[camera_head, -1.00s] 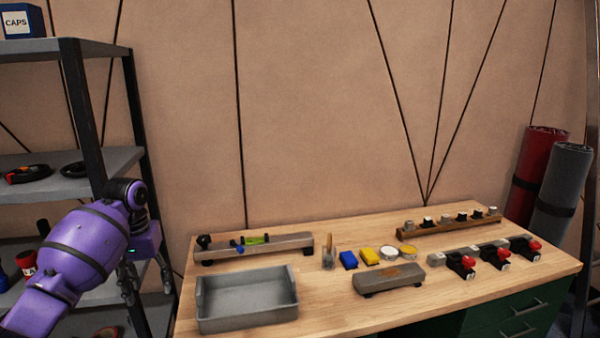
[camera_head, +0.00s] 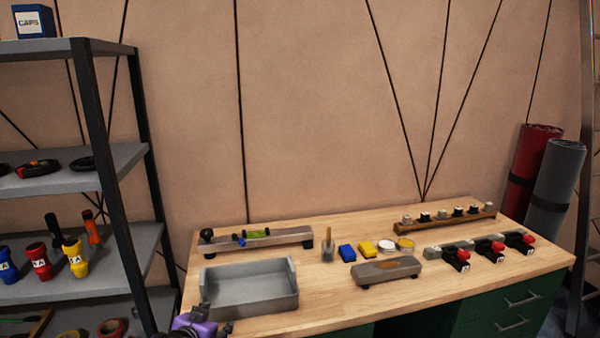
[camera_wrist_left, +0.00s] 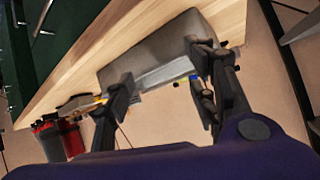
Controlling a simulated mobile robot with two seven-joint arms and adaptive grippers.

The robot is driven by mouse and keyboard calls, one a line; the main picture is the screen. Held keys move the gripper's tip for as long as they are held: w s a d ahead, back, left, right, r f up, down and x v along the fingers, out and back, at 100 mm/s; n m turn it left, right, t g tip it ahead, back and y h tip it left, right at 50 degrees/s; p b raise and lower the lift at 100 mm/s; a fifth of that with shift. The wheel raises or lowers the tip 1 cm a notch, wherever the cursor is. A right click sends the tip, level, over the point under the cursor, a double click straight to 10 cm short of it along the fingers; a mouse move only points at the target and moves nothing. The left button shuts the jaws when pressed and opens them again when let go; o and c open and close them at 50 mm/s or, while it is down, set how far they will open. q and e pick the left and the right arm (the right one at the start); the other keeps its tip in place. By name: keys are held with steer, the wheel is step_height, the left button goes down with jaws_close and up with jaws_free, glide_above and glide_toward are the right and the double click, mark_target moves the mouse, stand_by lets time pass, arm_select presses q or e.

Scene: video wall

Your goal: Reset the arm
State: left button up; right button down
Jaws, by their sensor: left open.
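My left arm shows only as a purple and dark piece (camera_head: 198,326) at the bottom edge of the head view, just in front of the grey tray. In the left wrist view my left gripper (camera_wrist_left: 160,72) has its two black fingers spread wide apart, with nothing held between them. The grey tray (camera_head: 250,304) stands empty at the left front of the wooden workbench (camera_head: 330,312). My right gripper is in neither view.
A metal shelf (camera_head: 112,160) with coloured flashlights and coils stands left. The bench holds a grey rail (camera_head: 270,240), a grey block (camera_head: 388,269), red-tipped clamps (camera_head: 490,247) and a wooden rack (camera_head: 440,220). Rolled mats (camera_head: 555,185) stand right. Bare bench lies right of the tray.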

arm_select(q)
steer(key=s+d+f+n, duration=0.1)
steer(key=s+f, duration=0.5)
steer(key=s, duration=0.7)
steer(key=s+d+f+n+g, duration=0.1)
steer(key=s+f, duration=0.5)
steer(key=s, duration=0.7)
steer(key=s+d+f+n+g+y, duration=0.1)
steer(key=s+f, duration=0.4)
steer(key=s, duration=0.8)
steer(key=shift+d+f, duration=0.3)
steer(key=shift+f, duration=0.1)
